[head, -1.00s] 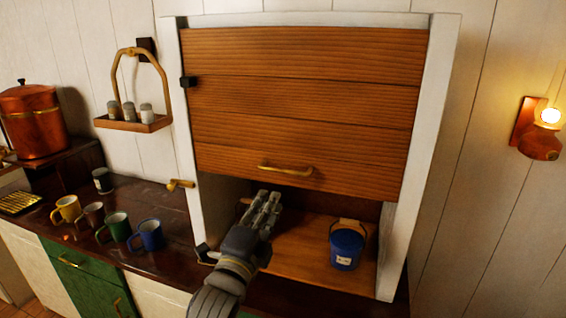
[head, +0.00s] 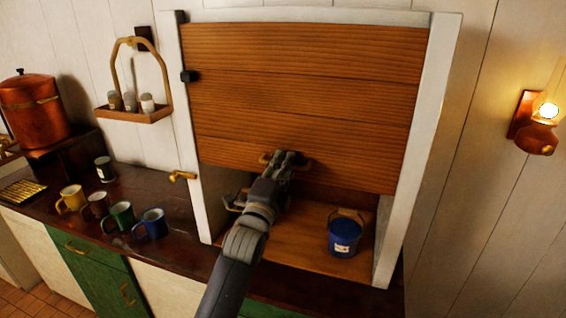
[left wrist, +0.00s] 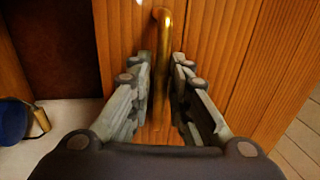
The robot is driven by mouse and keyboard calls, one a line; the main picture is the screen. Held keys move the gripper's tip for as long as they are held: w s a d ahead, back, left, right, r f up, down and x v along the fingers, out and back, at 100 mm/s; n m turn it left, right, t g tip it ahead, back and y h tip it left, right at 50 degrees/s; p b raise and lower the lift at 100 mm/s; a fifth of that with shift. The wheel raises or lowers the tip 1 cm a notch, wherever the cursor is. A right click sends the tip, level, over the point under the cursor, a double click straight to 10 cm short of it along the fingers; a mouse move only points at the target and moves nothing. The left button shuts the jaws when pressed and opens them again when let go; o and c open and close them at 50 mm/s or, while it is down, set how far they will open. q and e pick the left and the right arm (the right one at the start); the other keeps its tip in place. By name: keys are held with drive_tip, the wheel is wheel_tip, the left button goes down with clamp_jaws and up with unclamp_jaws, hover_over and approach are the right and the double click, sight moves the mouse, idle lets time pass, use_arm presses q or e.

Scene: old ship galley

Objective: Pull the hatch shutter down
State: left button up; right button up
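The wooden hatch shutter (head: 300,95) is slatted and partly lowered in a white frame (head: 421,150), with an open gap below it. Its brass handle (head: 306,163) is near the lower edge. My left gripper (head: 287,157) is at the handle and hides its middle in the head view. In the left wrist view, the handle (left wrist: 160,60) stands between the two fingers of the left gripper (left wrist: 161,75). The fingers are apart, one on each side, with narrow gaps to the bar. My right gripper is in neither view.
A blue bucket (head: 345,235) stands on the hatch shelf (head: 290,255), right of my arm. Several mugs (head: 120,216) stand on the dark counter at left. A brass latch (head: 182,176) and a small rack (head: 133,114) are left of the hatch.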

use_arm(q)
clamp_jaws()
